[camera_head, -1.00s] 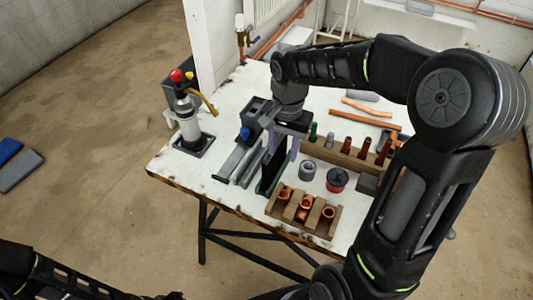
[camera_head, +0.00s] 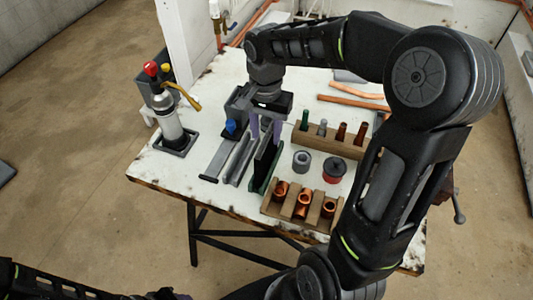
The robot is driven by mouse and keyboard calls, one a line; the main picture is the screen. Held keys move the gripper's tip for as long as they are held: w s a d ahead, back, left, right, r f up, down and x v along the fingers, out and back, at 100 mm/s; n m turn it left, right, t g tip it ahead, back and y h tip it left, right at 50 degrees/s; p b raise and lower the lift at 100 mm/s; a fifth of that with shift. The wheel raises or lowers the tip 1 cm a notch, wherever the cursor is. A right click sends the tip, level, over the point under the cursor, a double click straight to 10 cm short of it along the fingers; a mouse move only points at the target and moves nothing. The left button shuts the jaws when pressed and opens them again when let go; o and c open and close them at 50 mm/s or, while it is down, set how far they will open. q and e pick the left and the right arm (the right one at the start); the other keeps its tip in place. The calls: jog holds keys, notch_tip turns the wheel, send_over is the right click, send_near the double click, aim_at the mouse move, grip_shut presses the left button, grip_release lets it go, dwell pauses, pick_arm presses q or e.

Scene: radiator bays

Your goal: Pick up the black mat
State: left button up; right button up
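A dark upright sheet, which looks like the black mat (camera_head: 264,153), stands in a green-edged holder (camera_head: 262,184) on the white table. My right gripper (camera_head: 266,134) points down right over it, its two purple fingers apart. The sheet shows between and below the fingers; I cannot tell whether they touch it. The gripper hides its upper part. My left gripper (camera_head: 168,295) is only partly in view at the bottom edge, and its fingers are not clear.
Grey rails (camera_head: 233,160) lie just left of the holder. A wooden block with copper fittings (camera_head: 303,205), a grey ring (camera_head: 301,161) and a red tin (camera_head: 334,170) are to the right. A gas torch (camera_head: 168,122) stands at the left corner of the white table (camera_head: 205,198).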

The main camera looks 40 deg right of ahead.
aim_at(267, 151)
jog(key=shift+f, duration=1.3)
jog(key=shift+f, duration=0.1)
notch_tip(267, 151, down, 5)
jog(key=shift+d+p, duration=0.1)
jog(key=shift+p, duration=0.65)
jog(key=shift+s, duration=0.1)
jog(key=shift+c, duration=0.6)
grip_shut()
